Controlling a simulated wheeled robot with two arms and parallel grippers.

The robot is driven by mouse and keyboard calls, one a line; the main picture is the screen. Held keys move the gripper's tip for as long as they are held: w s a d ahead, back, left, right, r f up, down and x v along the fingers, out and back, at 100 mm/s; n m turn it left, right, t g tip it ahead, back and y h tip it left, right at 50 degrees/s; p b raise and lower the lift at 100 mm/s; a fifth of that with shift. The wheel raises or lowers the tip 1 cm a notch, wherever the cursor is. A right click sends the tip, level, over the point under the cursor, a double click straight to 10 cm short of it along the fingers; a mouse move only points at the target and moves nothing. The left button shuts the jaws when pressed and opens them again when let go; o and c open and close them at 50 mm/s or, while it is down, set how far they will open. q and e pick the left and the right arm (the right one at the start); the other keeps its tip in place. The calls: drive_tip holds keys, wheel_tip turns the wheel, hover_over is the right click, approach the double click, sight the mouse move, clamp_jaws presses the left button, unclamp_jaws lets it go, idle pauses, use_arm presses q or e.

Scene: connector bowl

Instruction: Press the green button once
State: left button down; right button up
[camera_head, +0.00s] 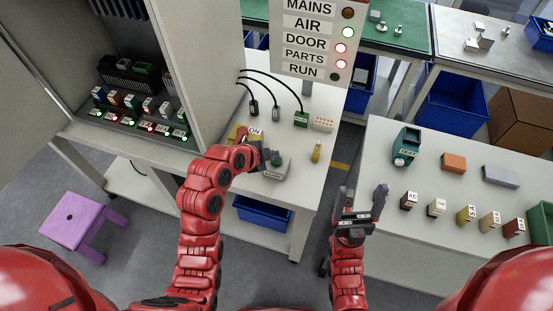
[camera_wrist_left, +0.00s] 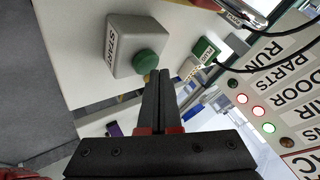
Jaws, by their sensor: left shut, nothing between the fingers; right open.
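A grey box (camera_head: 275,173) marked START in the left wrist view (camera_wrist_left: 122,38) stands on the white table. Its round green button (camera_head: 277,160) also shows in the left wrist view (camera_wrist_left: 146,62). My left gripper (camera_head: 266,155) is shut and empty, beside the button in the head view. In the left wrist view the fingertips (camera_wrist_left: 160,75) are just right of and below the button. I cannot tell whether they touch it. My right gripper (camera_head: 364,198) is open and empty, in front of the right table's left edge.
An ON-marked yellow block (camera_head: 238,133) is close behind my left gripper. Cabled connectors (camera_head: 301,119) lie behind the button box. The sign panel (camera_head: 312,40) has AIR lit green, DOOR and PARTS red, MAINS and RUN dark. The right table (camera_head: 430,170) holds several blocks.

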sight(273, 162)
use_arm(q)
drive_tip(key=shift+f+b, duration=0.55)
drive_tip(key=shift+b, duration=0.1)
idle(0.5)
drive_tip(key=shift+r, duration=0.1)
idle(0.3)
drive_tip(key=shift+r, duration=0.85)
drive_tip(key=shift+r, duration=2.5)
